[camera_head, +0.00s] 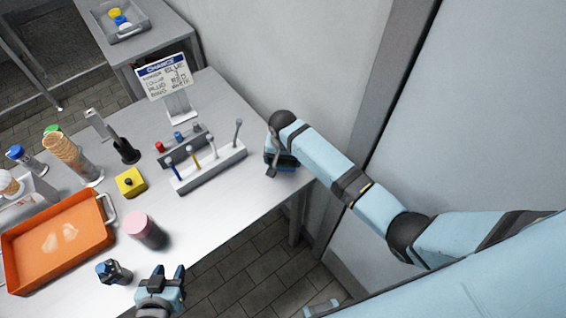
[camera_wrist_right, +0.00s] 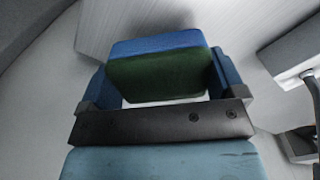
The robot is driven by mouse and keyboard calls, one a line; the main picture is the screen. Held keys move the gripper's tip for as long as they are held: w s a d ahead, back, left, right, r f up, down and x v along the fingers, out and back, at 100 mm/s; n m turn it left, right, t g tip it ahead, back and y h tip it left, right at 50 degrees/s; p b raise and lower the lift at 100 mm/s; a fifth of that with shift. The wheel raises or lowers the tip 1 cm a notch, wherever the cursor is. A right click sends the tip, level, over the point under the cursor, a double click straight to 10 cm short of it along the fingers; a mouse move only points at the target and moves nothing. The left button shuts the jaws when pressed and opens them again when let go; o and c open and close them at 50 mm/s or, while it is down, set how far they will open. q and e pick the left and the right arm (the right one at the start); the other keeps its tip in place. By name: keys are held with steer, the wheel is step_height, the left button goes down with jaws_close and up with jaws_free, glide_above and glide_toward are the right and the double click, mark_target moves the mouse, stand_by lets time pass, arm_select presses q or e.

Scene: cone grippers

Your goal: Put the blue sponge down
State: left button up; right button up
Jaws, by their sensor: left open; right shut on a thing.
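The blue sponge (camera_wrist_right: 155,45) with a dark green side shows in the right wrist view, between the two fingers of my right gripper (camera_wrist_right: 160,78). The right gripper is shut on it. In the head view the right gripper (camera_head: 280,160) is at the right end of the table, and its own arm partly hides the sponge. I cannot tell whether the sponge touches the tabletop. My left gripper (camera_head: 166,284) is open and empty at the table's front edge, near a small dark and blue object (camera_head: 113,271).
The table (camera_head: 200,225) holds an orange tray (camera_head: 58,245), a pink cylinder (camera_head: 145,230), a yellow block (camera_head: 131,182), a rack (camera_head: 208,168) with upright tools, a sign (camera_head: 164,78) and a stack of cones (camera_head: 68,153). A wall stands behind the right gripper. Tabletop right of the pink cylinder is clear.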

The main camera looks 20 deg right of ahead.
mark_target(283, 164)
steer(key=shift+f, duration=1.45)
steer(key=shift+f, duration=0.15)
steer(key=o, duration=0.6)
